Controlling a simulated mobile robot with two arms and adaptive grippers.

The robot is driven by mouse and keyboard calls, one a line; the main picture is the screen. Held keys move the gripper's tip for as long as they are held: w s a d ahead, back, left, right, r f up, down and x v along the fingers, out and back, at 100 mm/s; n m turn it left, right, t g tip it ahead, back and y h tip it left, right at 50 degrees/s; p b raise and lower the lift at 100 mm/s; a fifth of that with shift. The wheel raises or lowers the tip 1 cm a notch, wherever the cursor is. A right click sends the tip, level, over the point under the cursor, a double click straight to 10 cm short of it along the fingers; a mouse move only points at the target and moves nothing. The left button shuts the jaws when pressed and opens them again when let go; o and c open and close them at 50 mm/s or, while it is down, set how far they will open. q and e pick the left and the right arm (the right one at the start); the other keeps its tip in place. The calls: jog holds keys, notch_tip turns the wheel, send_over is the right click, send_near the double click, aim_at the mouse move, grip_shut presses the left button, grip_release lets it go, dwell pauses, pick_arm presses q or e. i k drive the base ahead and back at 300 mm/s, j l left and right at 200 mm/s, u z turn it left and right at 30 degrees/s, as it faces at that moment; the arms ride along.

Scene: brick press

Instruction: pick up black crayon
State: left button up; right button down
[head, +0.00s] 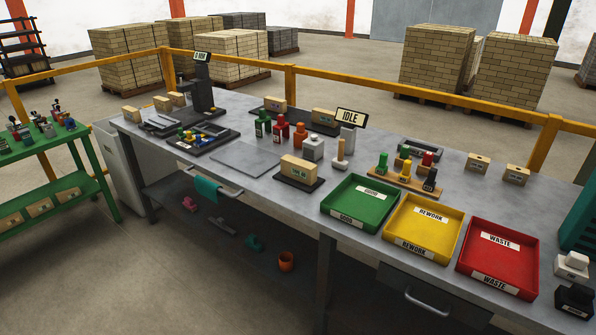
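A wooden holder (400,183) stands on the grey workbench, behind the yellow tray, with several short coloured pieces on it. The black piece (430,181), which looks like the black crayon, is at its front right end. A green piece (382,163), a yellow one and a red one (427,160) stand near it. The pieces are small, so their exact shape is hard to tell. Neither of my grippers is in view.
In front of the holder are a green GOOD tray (340,222), a yellow REWORK tray (402,241) and a red WASTE tray (470,261). Bottles (300,135) and an IDLE sign (350,117) stand to the left. A yellow railing (420,93) runs behind the bench.

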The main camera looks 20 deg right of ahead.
aim_at(430, 185)
jog(key=z, duration=1.6)
jog(key=l+u, duration=0.2)
jog(key=u, duration=0.2)
